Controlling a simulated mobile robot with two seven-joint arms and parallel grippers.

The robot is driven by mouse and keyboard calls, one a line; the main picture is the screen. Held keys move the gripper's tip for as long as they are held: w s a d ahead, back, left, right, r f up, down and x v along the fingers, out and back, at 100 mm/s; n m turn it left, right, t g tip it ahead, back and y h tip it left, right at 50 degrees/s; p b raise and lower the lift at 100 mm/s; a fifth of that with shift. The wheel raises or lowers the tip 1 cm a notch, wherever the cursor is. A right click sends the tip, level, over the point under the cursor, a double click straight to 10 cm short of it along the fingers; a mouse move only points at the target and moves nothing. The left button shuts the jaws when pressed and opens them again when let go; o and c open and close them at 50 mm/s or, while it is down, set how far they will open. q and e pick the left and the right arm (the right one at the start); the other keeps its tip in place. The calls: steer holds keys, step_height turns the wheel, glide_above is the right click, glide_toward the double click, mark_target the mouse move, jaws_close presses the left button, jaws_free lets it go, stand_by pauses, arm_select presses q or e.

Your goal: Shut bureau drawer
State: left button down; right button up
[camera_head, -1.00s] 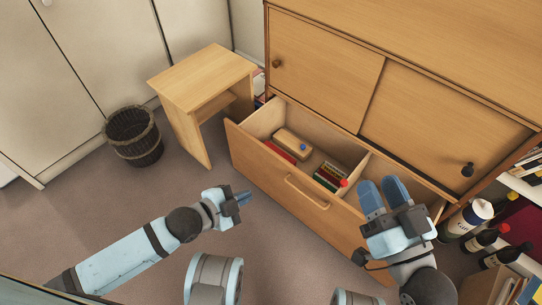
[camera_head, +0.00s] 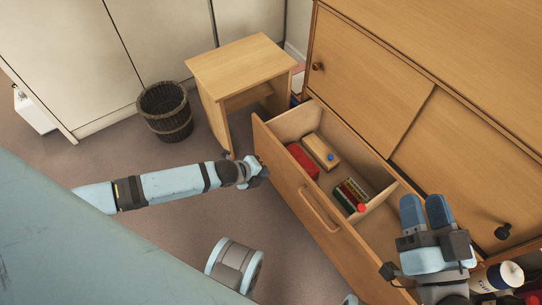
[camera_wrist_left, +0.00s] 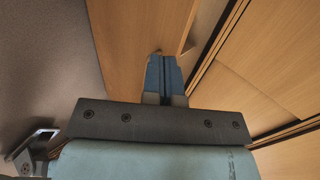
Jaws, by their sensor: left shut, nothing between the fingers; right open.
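The bureau (camera_head: 370,60) is a wooden cabinet with sliding doors. Its bottom drawer (camera_head: 290,190) is pulled open, with a bar handle (camera_head: 319,209) on its front. My left gripper (camera_head: 262,170) is shut and empty, close to the outside of the drawer front near its left end; in the head view I cannot tell whether it touches. In the left wrist view the shut fingers (camera_wrist_left: 165,75) point at a wooden panel. My right gripper (camera_head: 425,210) is open and empty above the right part of the drawer.
Inside the drawer lie a wooden box (camera_head: 320,151), a red item (camera_head: 303,160) and several small coloured items (camera_head: 350,193). A small side table (camera_head: 240,62) and a wicker basket (camera_head: 165,111) stand left of the bureau. Bottles (camera_head: 497,276) stand at the lower right.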

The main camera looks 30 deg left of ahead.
mark_target(292, 166)
arm_select(q)
steer(key=b+x, duration=0.1)
steer(key=x, duration=0.2)
steer(key=r+b+x, duration=0.1)
steer(key=b+x, duration=0.1)
steer(key=x, duration=0.2)
steer(key=w+b+x, duration=0.1)
steer(key=b+x, duration=0.1)
steer(key=x, duration=0.1)
steer(key=shift+w+d+r, duration=0.1)
steer(key=shift+w+d, duration=0.1)
steer(key=shift+d, duration=0.25)
steer(key=shift+w+d+r, duration=0.1)
steer(key=shift+w+d, duration=0.1)
steer(key=shift+w, duration=0.15)
arm_select(e)
step_height(292, 166, down, 7)
steer(key=n+g, duration=0.1)
steer(key=g, duration=0.1)
steer(key=shift+w+a, duration=0.15)
steer(key=shift+w, duration=0.1)
